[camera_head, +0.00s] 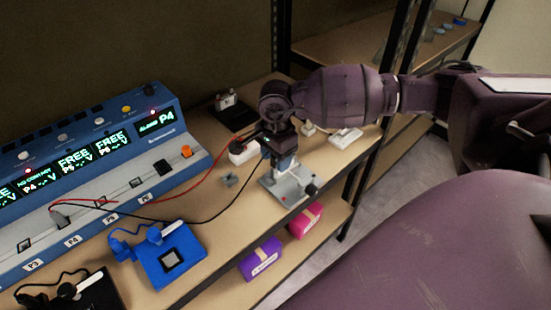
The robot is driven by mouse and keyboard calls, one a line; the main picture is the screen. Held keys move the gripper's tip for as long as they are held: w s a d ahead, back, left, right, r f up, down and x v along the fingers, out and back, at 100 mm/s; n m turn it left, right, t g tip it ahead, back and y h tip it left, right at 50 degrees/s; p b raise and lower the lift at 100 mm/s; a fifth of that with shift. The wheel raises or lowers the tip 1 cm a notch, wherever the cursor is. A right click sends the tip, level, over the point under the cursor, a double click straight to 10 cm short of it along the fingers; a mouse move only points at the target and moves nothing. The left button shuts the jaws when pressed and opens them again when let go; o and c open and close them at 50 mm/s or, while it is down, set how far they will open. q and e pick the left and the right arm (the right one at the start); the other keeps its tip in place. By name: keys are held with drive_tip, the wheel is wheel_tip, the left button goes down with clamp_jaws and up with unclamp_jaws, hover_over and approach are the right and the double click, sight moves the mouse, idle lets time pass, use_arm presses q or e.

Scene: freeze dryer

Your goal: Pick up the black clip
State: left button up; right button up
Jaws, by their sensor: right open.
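My right gripper (284,163) reaches in from the right and points down over the shelf, above a grey metal stand (298,187). Its fingertips are small and dark here, but the jaws look apart, with nothing clearly held. A black lead (205,217) runs from the blue instrument toward the white block (243,152) just left of my gripper. A red lead (190,190) runs the same way. The black clip cannot be made out clearly; the lead ends are partly hidden by the gripper. My left gripper is not in view.
A blue multi-display instrument (185,145) fills the left. A blue fixture (172,258) and a black one (95,290) stand at the front. A small grey piece (230,180) lies left of the stand. Purple (260,258) and pink (305,220) boxes sit below. Dark shelf posts rise behind.

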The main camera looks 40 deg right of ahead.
drive_tip(key=shift+c, duration=1)
clamp_jaws()
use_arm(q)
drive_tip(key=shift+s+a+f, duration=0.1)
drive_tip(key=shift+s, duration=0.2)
use_arm(e)
drive_tip(key=shift+r, duration=0.1)
drive_tip(key=shift+r, duration=0.5)
wheel_tip(320, 180, up, 5)
drive_tip(key=shift+r+p, duration=0.1)
drive_tip(key=shift+p, duration=0.3)
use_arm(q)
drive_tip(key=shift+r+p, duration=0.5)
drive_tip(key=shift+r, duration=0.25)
use_arm(e)
wheel_tip(320, 180, up, 14)
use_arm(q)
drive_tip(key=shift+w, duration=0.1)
